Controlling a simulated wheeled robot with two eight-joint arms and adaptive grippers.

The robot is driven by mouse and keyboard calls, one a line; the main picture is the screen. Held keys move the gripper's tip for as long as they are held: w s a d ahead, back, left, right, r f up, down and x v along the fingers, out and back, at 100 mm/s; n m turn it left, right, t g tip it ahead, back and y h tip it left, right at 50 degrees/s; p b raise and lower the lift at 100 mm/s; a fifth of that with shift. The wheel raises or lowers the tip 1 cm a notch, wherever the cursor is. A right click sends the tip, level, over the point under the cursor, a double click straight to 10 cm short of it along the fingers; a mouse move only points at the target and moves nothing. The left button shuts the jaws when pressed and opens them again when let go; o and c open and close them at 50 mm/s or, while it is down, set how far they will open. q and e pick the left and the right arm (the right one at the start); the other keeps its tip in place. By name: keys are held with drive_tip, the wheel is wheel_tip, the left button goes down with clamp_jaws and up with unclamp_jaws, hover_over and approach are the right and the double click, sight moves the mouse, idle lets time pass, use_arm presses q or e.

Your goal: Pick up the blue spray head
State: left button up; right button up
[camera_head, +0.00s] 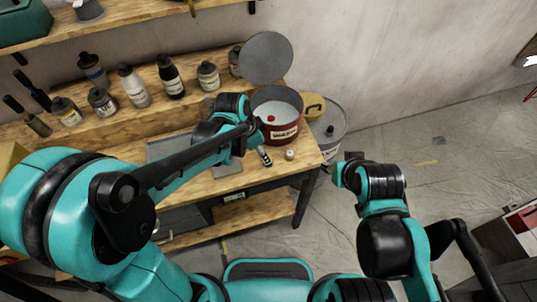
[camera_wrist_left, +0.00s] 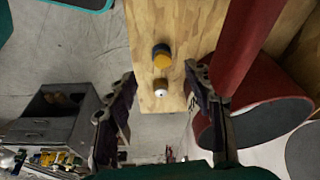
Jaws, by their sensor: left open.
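My left gripper (camera_wrist_left: 160,78) is open, with its two fingers apart over the bench top (camera_wrist_left: 160,20). A small round piece with a dark blue part and a yellow part (camera_wrist_left: 161,56) stands on the wood between and just beyond the fingertips; it may be the blue spray head. A smaller tan piece with a white tip (camera_wrist_left: 160,88) is between the fingers, close to that piece. In the head view a small pale piece (camera_head: 290,154) is near the bench's right corner, and my left arm hides much around it. My right gripper (camera_head: 343,172) is off the bench; its fingers are unclear.
A red bucket (camera_head: 280,130) stands right beside the left gripper, with a round grey lid (camera_head: 266,58) behind it. A grey bucket (camera_head: 328,125) is on the right. Several bottles (camera_head: 132,86) line the raised back shelf. The floor to the right is mostly open.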

use_arm(q)
drive_tip(key=b+x, duration=0.1)
drive_tip(key=x, duration=0.3)
drive_tip(key=b+x, duration=0.1)
drive_tip(key=x, duration=0.3)
drive_tip(key=shift+w, duration=0.25)
drive_tip(key=shift+r, duration=0.1)
clamp_jaws()
